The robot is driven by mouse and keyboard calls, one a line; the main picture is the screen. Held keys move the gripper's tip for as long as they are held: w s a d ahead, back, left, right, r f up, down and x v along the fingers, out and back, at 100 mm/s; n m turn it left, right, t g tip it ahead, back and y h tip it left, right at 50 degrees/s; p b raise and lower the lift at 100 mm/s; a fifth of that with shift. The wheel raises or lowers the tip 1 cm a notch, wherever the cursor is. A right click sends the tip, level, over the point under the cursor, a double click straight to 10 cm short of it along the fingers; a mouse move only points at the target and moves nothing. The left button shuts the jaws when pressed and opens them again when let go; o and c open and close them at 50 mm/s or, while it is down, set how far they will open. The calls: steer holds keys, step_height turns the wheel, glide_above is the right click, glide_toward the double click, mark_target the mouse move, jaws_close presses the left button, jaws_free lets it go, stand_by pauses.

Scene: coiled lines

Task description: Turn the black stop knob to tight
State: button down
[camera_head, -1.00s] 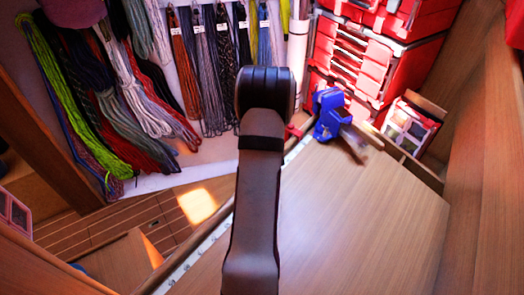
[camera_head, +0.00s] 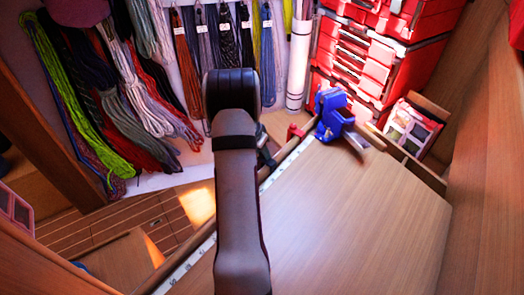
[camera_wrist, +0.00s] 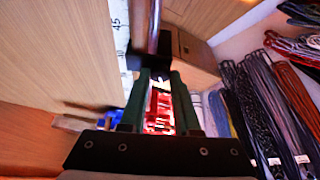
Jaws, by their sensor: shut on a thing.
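In the wrist view, my gripper (camera_wrist: 161,78) points at a dark rail beside a white measuring scale (camera_wrist: 120,28). Its two dark green fingers are closed on a black part (camera_wrist: 150,62) at the rail, which looks like the black stop knob. The fingers cover much of it, and no tight mark is readable. In the head view, my arm hides the gripper; a small dark piece shows just right of the arm by the rail, too small to tell what it is.
A pale wooden bench top (camera_head: 350,225) lies clear to the right of the scale. A red piece (camera_head: 296,131) and a blue vise (camera_head: 332,115) sit at the far end. Red tool cases (camera_head: 375,55) stand behind. Coiled ropes (camera_head: 120,90) hang at the left.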

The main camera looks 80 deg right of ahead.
steer(key=shift+w+d+m+g+y, duration=0.1)
steer(key=shift+m+g+y, duration=0.3)
steer(key=shift+m, duration=1.5)
steer(key=c, duration=0.6)
jaws_free()
steer(key=v, duration=1.5)
steer(key=shift+w+r, duration=0.25)
steer(key=shift+r, duration=0.1)
